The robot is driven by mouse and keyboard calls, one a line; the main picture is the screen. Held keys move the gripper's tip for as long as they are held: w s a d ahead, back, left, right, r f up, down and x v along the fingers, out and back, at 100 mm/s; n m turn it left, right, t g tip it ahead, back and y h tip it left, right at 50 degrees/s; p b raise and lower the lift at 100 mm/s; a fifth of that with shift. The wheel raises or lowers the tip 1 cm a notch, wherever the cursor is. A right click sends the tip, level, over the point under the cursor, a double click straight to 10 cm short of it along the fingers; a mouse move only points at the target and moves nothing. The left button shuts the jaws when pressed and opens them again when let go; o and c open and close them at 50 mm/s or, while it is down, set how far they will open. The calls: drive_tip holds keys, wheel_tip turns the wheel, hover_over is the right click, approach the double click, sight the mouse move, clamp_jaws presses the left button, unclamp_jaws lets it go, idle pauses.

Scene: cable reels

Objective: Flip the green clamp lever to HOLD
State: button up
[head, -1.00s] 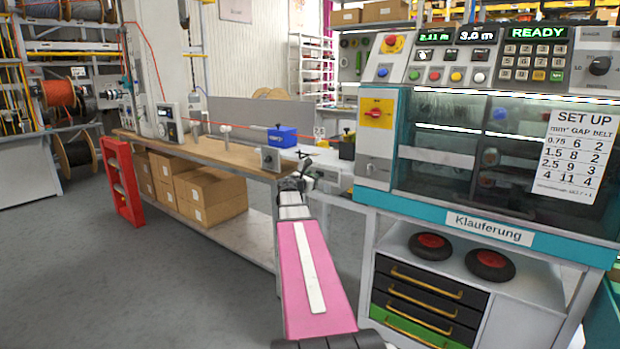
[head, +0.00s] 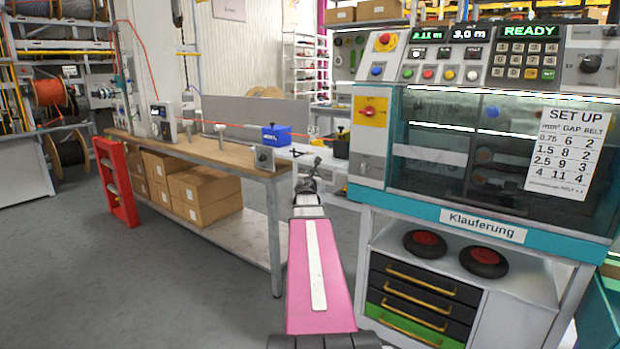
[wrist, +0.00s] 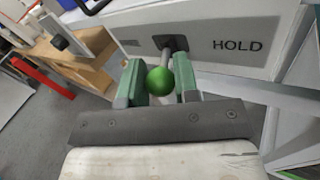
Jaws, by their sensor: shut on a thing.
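In the wrist view, the clamp lever has a round green knob (wrist: 160,80) on a short grey stem that rises from a dark slot in a pale panel (wrist: 205,58). The word HOLD (wrist: 237,46) is printed on the panel to the right of the lever. My gripper (wrist: 158,76) has its green-padded fingers on either side of the knob and is shut on the lever. In the head view, my gripper (head: 309,172) is at the right end of the wooden bench; the lever cannot be made out there.
The wooden bench (head: 210,150) carries a blue box (head: 277,135) and a red cable line. Cartons (head: 205,195) sit on its lower shelf. The teal-framed machine (head: 480,225) stands close on the right of my arm. A red stand (head: 117,182) is at left; the grey floor there is clear.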

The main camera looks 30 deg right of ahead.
idle(0.3)
drive_tip(key=o, duration=0.9)
drive_tip(key=v, duration=1)
drive_tip(key=shift+s+a, duration=0.25)
drive_tip(key=shift+s, duration=0.05)
